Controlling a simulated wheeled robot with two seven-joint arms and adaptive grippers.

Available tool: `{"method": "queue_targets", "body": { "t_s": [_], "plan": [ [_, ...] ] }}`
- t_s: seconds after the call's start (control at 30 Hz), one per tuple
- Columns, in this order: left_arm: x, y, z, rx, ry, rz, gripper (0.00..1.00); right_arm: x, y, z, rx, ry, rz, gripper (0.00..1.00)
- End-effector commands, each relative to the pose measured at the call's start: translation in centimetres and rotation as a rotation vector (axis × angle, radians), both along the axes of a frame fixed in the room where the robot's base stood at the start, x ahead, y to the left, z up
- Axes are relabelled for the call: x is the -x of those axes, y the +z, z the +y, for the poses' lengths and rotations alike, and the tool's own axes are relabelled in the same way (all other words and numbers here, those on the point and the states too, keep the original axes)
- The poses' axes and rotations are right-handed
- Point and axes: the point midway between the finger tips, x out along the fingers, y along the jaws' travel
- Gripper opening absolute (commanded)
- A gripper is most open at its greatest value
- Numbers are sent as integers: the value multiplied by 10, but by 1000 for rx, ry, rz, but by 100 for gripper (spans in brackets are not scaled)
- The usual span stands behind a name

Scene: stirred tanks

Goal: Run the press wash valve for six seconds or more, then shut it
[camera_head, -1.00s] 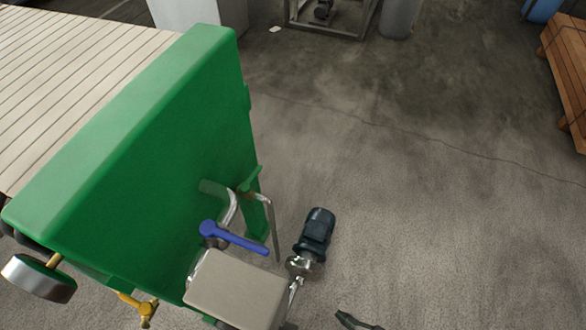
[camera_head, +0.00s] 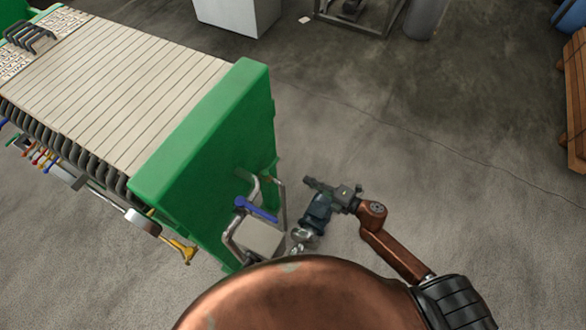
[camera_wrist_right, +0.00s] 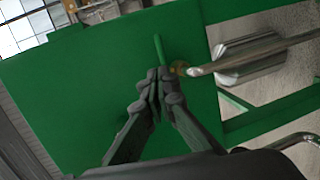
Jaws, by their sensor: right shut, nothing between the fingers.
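The green end of the plate press (camera_head: 205,145) fills the left middle of the head view. A valve with a blue lever (camera_head: 257,210) sits by its face, above a grey box, with the lever pointing down-right. A yellow-handled fitting (camera_head: 182,250) sits lower left on the press. No label shows which is the wash valve. My right gripper (camera_head: 309,183) is shut and empty, right of the blue lever and apart from it in the picture. In the right wrist view its closed fingertips (camera_wrist_right: 160,74) point toward the green panel (camera_wrist_right: 95,85). My left gripper is out of view.
A dark blue motor (camera_head: 316,213) lies just below my right gripper in the picture. Bent metal pipes (camera_head: 281,200) stand by the blue lever. A grey box (camera_head: 262,238) is beneath it. Open concrete floor (camera_head: 430,150) lies right; wooden timbers (camera_head: 577,100) are at the right edge.

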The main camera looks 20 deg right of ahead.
Motion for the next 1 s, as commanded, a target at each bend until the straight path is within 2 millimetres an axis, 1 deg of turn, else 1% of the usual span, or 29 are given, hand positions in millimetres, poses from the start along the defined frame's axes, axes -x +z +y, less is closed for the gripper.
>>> {"method": "queue_targets", "body": {
  "t_s": [0.17, 0.4, 0.6, 0.8, 1.0],
  "plan": [
    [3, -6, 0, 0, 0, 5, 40, -21, -7, 15, -1, 0, 0, 0],
    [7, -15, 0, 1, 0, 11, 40, -60, -18, 45, -3, 0, 1, 0],
    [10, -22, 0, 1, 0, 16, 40, -88, -25, 65, -3, -1, 1, 0],
    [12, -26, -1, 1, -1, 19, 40, -103, -28, 77, -4, -2, 3, 0],
    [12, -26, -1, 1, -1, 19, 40, -106, -28, 79, -3, -3, 2, 0]
  ]
}}
